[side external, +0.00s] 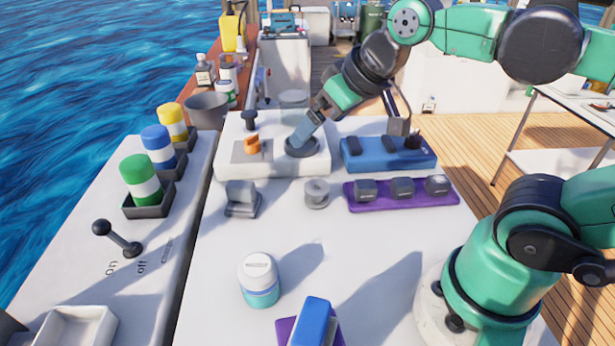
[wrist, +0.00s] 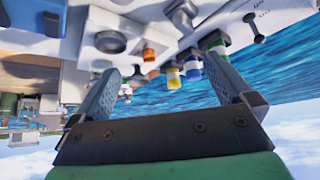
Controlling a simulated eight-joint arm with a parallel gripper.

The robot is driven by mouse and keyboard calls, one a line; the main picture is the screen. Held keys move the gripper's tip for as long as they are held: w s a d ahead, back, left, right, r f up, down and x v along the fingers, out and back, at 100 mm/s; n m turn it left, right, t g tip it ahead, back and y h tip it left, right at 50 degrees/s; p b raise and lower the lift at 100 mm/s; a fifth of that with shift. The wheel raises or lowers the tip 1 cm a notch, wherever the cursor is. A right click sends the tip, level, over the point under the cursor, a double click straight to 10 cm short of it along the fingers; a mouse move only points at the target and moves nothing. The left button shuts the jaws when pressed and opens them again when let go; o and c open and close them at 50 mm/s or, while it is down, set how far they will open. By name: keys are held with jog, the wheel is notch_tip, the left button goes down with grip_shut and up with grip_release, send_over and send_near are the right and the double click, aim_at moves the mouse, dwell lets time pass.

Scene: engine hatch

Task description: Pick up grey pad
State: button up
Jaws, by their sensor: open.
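Which piece is the grey pad I cannot tell for sure. A grey angled block (side external: 241,198) stands on the white table, and a short grey cylinder (side external: 316,193) stands to its right. Several grey pads (side external: 402,188) sit on a purple base at the right. My gripper (side external: 299,142) is over the white box, its visible finger overlapping a dark round socket (side external: 302,150); whether they touch is unclear. In the wrist view my gripper (wrist: 161,64) has its fingers spread with nothing between them, and the round socket (wrist: 110,42) shows beyond the left finger.
An orange knob (side external: 252,144) and a black knob (side external: 249,119) are on the white box (side external: 230,165). A blue base (side external: 375,160) with dark blocks is to the right. A white-and-teal jar (side external: 259,281) stands in front. Green, blue and yellow-topped cylinders (side external: 139,180) line the left.

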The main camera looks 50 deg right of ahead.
jog(key=w+m+h, duration=0.1)
jog(key=w, duration=0.1)
jog(key=m+h, duration=1)
send_over(243, 183)
jog(key=s+a, duration=0.2)
jog(key=a, duration=0.1)
jog(key=f, duration=1.4)
jog(key=shift+w+a, duration=0.2)
jog(key=shift+w, duration=0.05)
jog(key=shift+f, duration=0.35)
jog(key=shift+w+d+f, duration=0.1)
jog(key=shift+d+f, duration=0.1)
jog(key=shift+d, duration=0.05)
jog(key=x, duration=0.5)
jog(key=shift+w+r, duration=0.1)
